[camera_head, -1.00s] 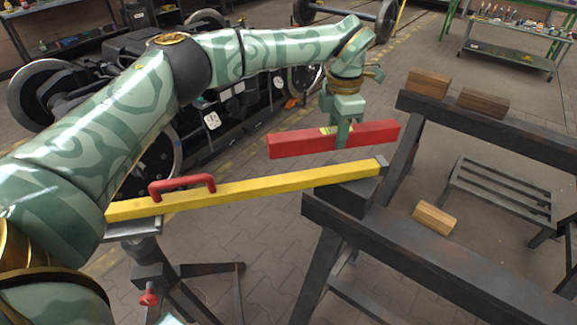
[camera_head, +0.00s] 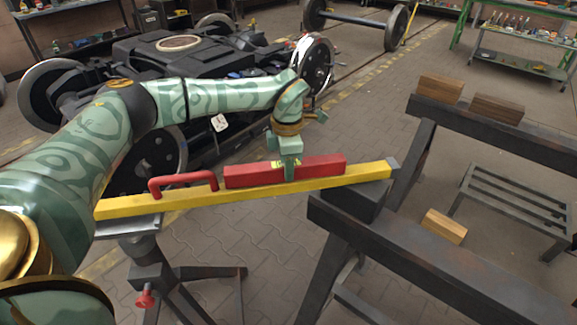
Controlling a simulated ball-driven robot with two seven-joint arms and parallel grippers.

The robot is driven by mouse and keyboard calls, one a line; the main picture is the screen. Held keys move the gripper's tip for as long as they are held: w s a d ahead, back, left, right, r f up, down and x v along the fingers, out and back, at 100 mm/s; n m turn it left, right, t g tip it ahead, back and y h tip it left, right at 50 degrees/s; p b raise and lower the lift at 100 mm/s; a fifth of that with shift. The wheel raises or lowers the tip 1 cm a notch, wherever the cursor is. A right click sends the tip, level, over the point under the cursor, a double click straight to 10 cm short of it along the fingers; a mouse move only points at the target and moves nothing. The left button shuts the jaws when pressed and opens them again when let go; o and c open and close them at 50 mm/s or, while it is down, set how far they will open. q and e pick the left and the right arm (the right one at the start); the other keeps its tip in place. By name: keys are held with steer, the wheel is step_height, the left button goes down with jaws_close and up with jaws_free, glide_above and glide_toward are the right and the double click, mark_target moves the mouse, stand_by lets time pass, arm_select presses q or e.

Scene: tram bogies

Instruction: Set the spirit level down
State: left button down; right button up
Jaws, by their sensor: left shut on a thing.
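The spirit level is a red bar (camera_head: 320,167) with a small yellow-green vial window near its middle. My left gripper (camera_head: 290,171) points down and is shut on the level near its middle. The level lies along the yellow beam (camera_head: 240,197), right of the beam's red handle (camera_head: 183,182). Its lower edge meets the beam's top in the picture; I cannot tell whether it rests there or hangs just above. My right gripper is not in view.
The beam spans from a metal stand (camera_head: 150,262) at left to a dark block (camera_head: 357,201) on a trestle (camera_head: 420,245). Wooden blocks (camera_head: 440,88) sit on the far trestle. A bogie (camera_head: 170,65) stands behind my left arm. A low slatted rack (camera_head: 515,207) is at right.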

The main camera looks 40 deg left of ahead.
arm_select(q)
steer(key=shift+r, duration=0.2)
steer(key=shift+f, duration=0.35)
steer(key=c, duration=1.2)
jaws_free()
steer(key=shift+o, duration=0.9)
